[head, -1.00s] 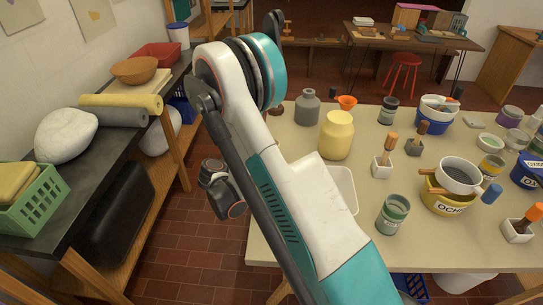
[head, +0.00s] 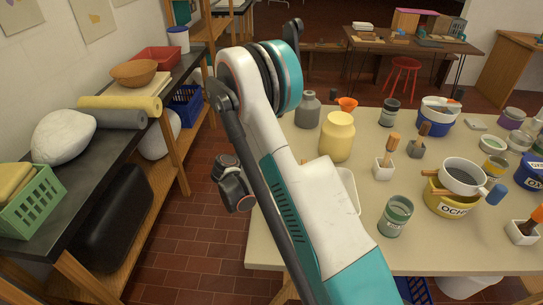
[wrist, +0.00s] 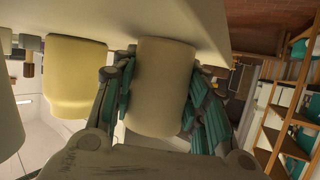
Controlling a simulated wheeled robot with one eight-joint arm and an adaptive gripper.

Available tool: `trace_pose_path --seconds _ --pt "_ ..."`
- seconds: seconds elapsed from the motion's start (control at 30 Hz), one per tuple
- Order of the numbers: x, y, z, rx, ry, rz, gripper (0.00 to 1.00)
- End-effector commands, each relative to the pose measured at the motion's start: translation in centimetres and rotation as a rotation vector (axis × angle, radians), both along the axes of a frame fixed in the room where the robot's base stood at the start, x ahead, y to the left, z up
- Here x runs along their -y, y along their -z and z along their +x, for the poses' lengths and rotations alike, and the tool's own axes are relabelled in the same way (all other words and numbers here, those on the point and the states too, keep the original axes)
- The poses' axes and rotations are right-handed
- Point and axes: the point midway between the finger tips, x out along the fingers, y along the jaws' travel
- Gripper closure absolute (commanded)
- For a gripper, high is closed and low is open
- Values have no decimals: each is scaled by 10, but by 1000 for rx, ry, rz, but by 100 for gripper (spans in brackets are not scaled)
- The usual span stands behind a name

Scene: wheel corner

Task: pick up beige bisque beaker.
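The beige bisque beaker (wrist: 162,85) is a smooth, pale cylinder and shows only in the wrist view, where it stands between the fingers of my gripper (wrist: 163,95). The teal finger pads lie against it on both sides, and the gripper looks shut on it. The wrist picture appears upside down, with the tabletop (wrist: 170,14) along its top. I cannot tell whether the beaker's base touches the tabletop. In the head view my arm hides the beaker and my gripper.
A yellow jar (head: 337,137) stands close by on the table (head: 440,258); it also shows in the wrist view (wrist: 75,78). A grey bottle (head: 307,112), an orange funnel (head: 347,103) and a green-grey jar (head: 395,216) are near. A white tray (head: 348,190) is partly behind my arm.

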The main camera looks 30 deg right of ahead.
Motion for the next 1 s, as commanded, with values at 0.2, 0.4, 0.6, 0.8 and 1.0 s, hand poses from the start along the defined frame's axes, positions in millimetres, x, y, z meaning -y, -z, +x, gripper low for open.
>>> trace_pose_path --seconds 0.2,0.4,0.6,0.8,1.0 --pt "0 0 0 0 0 1 90" --pt "0 -1 0 0 0 1 90" --pt "0 -17 0 0 0 1 90" --pt "0 -57 0 0 0 0 90" --pt "0 -114 -1 0 0 0 90"
